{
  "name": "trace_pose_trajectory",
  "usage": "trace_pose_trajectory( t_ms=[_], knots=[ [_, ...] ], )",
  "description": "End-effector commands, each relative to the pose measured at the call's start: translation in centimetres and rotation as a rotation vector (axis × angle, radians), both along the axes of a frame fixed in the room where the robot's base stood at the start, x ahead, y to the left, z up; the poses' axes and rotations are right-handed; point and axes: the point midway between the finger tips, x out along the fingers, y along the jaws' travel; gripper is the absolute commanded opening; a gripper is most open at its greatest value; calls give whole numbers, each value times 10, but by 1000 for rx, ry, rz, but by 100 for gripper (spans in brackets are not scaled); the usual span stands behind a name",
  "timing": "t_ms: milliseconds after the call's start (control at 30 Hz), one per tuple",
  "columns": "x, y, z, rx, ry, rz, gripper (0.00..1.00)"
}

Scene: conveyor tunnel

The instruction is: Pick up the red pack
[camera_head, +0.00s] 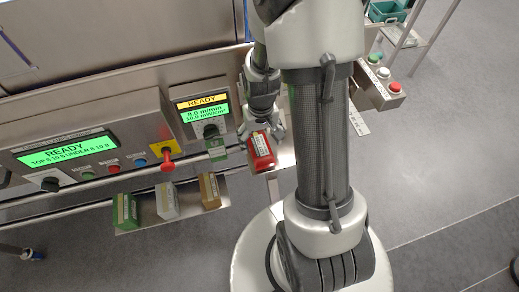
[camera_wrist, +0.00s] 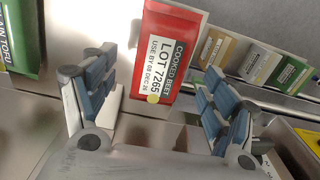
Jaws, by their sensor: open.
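The red pack (camera_head: 264,150) sits on a metal ledge at the end of the conveyor, just below my gripper (camera_head: 263,127) in the head view. In the wrist view the red pack (camera_wrist: 173,30) stands upright with a white label reading COOKED BEET, LOT 7265. My gripper (camera_wrist: 158,72) is open there, with one blue-padded finger on each side of the pack's lower part. A gap shows between each finger and the pack. I cannot tell how far the pack reaches in between the fingers. In the head view my wrist hides part of the area behind the pack.
A green tofu pack (camera_wrist: 20,38) stands to the left in the wrist view. A metal tray (camera_head: 148,227) holds a green pack (camera_head: 125,210), a white pack (camera_head: 167,201) and a brown pack (camera_head: 210,191). Control panels with a red knob (camera_head: 168,163) stand close by.

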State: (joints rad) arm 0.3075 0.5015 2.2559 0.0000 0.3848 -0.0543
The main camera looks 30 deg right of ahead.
Motion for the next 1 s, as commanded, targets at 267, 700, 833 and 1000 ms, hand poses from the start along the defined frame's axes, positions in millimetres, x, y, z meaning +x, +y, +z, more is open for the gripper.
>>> trace_pose_trajectory(
  t_ms=[267,700,833,1000],
  knots=[
    [5,1,-35,1,2,1,78],
    [5,0,-50,0,-1,0,74],
    [5,0,-50,0,-1,0,65],
    [5,0,-50,0,-1,0,54]
  ],
)
